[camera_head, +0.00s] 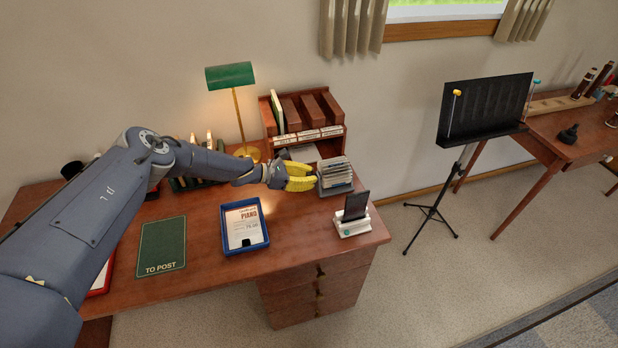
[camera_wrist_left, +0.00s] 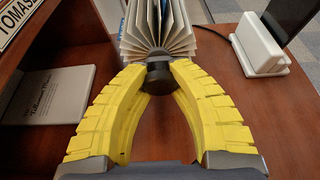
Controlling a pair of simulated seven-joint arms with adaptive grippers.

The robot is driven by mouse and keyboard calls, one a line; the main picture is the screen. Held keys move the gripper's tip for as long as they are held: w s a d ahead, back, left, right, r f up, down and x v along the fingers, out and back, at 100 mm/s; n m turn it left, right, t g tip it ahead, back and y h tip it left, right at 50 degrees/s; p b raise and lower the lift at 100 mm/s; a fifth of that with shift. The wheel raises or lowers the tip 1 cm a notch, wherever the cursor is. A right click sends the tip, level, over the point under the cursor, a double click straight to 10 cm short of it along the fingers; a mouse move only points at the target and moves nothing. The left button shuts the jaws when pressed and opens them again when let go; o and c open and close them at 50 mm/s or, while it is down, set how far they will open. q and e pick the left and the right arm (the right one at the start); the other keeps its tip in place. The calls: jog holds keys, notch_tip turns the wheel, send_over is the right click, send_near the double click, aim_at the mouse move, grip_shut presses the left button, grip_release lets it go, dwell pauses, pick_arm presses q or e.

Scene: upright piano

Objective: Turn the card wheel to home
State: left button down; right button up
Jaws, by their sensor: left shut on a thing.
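The card wheel (camera_head: 336,174) stands on the desk's right part, with a fan of pale cards above a grey base. In the left wrist view its cards (camera_wrist_left: 160,26) spread out just beyond my fingertips. My left gripper (camera_head: 312,177) reaches it from the left. Its yellow fingers (camera_wrist_left: 160,74) are shut on the dark round knob (camera_wrist_left: 158,80) at the wheel's near side. The fingers cover part of the knob, and I cannot read the cards. My right gripper is in neither view.
A white stand with a dark screen (camera_head: 356,207) is close in front of the wheel. A wooden letter rack (camera_head: 334,131) and green lamp (camera_head: 230,76) stand behind. A blue tray (camera_head: 262,242) and green TO POST mat (camera_head: 146,256) lie in front. A music stand (camera_head: 483,106) stands right.

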pick_arm(q)
jog(key=c, duration=1)
grip_release()
jog(key=shift+o, duration=0.2)
jog(key=v, duration=1.2)
jog(key=shift+f, duration=0.1)
